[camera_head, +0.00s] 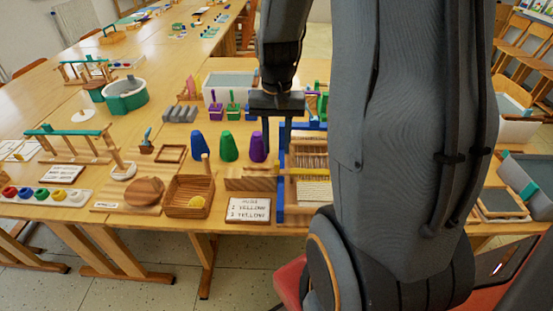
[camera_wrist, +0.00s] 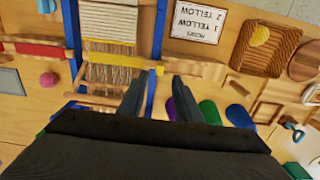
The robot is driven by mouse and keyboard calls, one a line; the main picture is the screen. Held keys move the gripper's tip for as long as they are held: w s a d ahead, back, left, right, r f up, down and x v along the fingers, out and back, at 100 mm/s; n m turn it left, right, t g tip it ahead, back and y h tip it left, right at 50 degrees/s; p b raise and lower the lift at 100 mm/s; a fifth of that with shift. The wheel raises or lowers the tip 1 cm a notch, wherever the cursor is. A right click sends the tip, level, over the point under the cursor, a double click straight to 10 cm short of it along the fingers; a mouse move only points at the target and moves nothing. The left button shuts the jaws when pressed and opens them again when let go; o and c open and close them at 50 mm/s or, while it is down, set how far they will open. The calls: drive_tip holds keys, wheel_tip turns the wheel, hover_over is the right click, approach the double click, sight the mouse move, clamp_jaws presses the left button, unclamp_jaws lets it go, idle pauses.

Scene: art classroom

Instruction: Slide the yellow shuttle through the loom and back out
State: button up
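The loom (camera_head: 312,190) has a blue frame and pale warp threads, and stands right of centre on the table. It also shows in the wrist view (camera_wrist: 108,25). The yellow shuttle (camera_wrist: 125,61) appears as a yellow bar lying across the warp in the wrist view. Its right end sticks out past the blue side rail. My gripper (camera_head: 277,148) points down near the loom's left side in the head view. In the wrist view its two fingers (camera_wrist: 158,95) are apart with nothing between them, and the shuttle's end lies just beyond them. My arm hides the loom's right part in the head view.
Purple (camera_head: 258,147), green (camera_head: 229,147) and blue (camera_head: 199,145) cones stand left of my gripper. A basket (camera_head: 180,194) holding a yellow ball and a lettered card (camera_head: 248,210) are near the front edge.

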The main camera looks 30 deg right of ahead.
sight(277, 162)
drive_tip(key=shift+f, duration=2.75)
clamp_jaws()
